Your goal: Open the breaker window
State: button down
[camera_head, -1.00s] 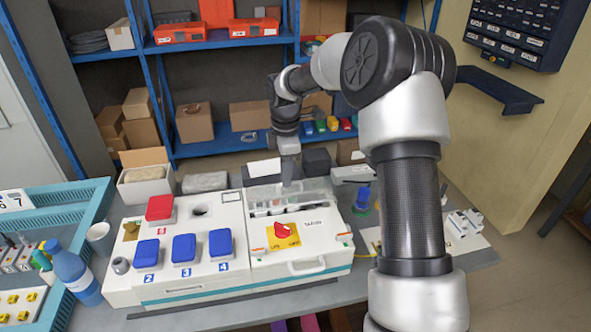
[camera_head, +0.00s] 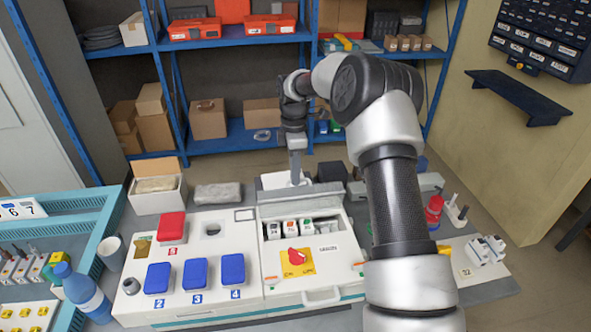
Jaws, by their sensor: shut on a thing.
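The white breaker box (camera_head: 345,270) stands on the table, with a yellow panel and red rotary switch (camera_head: 295,257) on its front. The breaker slot shows several breakers (camera_head: 291,228) clearly, with no clear cover seen over them. The transparent breaker window (camera_head: 300,194) appears swung up at the slot's back edge, though its outline is faint. My gripper (camera_head: 296,180) points down at that back edge, its fingers shut on the window's edge. The exact contact is too small to make out.
Left of the slot are a red button (camera_head: 172,227) and blue buttons (camera_head: 197,273). A blue bottle (camera_head: 82,290) and cup (camera_head: 112,252) stand further left. A red bottle (camera_head: 433,211) and loose breakers (camera_head: 486,250) lie to the right. Shelves stand behind.

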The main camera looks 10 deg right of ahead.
jog(key=shift+w+f+g+p, duration=0.25)
jog(key=shift+w+g+p, duration=0.1)
jog(key=shift+w+g, duration=0.4)
jog(key=shift+d, duration=0.1)
jog(key=c, duration=1.8)
grip_release()
jog(key=shift+c, duration=0.2)
jog(key=v, duration=0.7)
jog(key=shift+r, duration=0.25)
